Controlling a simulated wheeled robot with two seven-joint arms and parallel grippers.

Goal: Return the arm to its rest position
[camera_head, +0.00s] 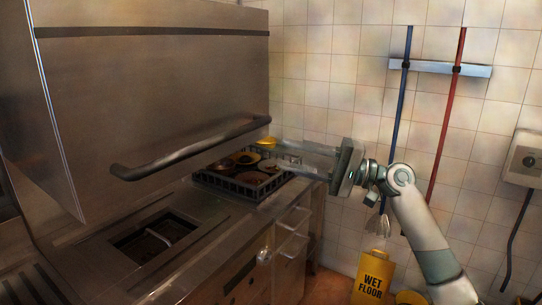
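My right arm comes in from the lower right. Its gripper (283,157) points left, with two long fingers spread apart over the right end of a dark basket on the counter. The gap between the fingers looks empty. A yellow item (267,141) shows near the upper fingertip; I cannot tell if it touches the finger. My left gripper is not in view.
The dark basket (216,186) holds several round items. A steel hood with a bar handle (190,148) stands over the counter at left. Drawers with handles (293,217) are below. A yellow wet floor sign (373,277) stands at lower right. Mops hang from a wall rack (440,67).

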